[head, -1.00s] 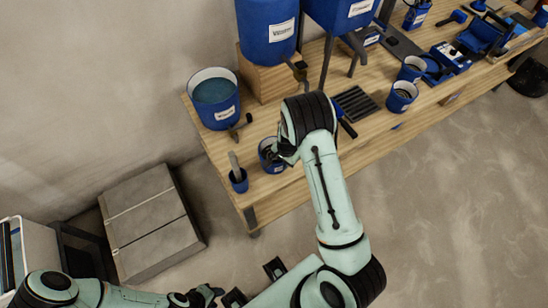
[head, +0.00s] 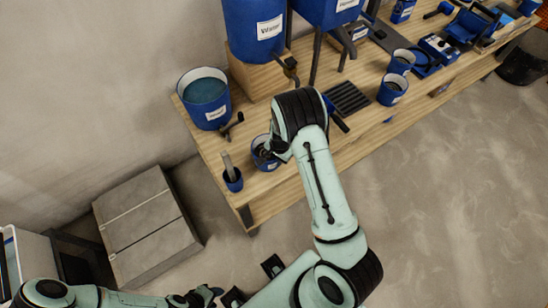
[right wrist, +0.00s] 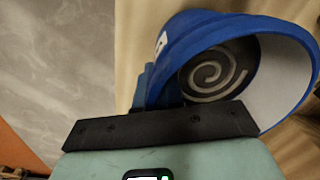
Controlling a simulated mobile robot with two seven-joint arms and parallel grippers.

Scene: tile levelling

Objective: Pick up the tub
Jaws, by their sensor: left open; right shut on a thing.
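The tub (head: 259,157) is a small blue bucket with a pale inside, near the front left end of the wooden bench. My right gripper (head: 272,151) is at its right side and shut on its wall. In the right wrist view the tub (right wrist: 190,45) lies past the dark jaw and looks tilted; a grey spiral shows inside. I cannot tell whether its base touches the bench. My left gripper (head: 207,296) is open and empty, low at the bottom edge of the head view, away from the bench.
A blue cup (head: 233,182) with an upright handle stands just left of the tub. A large bucket of water (head: 205,112) and a tank on a wooden block (head: 250,85) stand behind. A black grate (head: 347,98) lies to the right.

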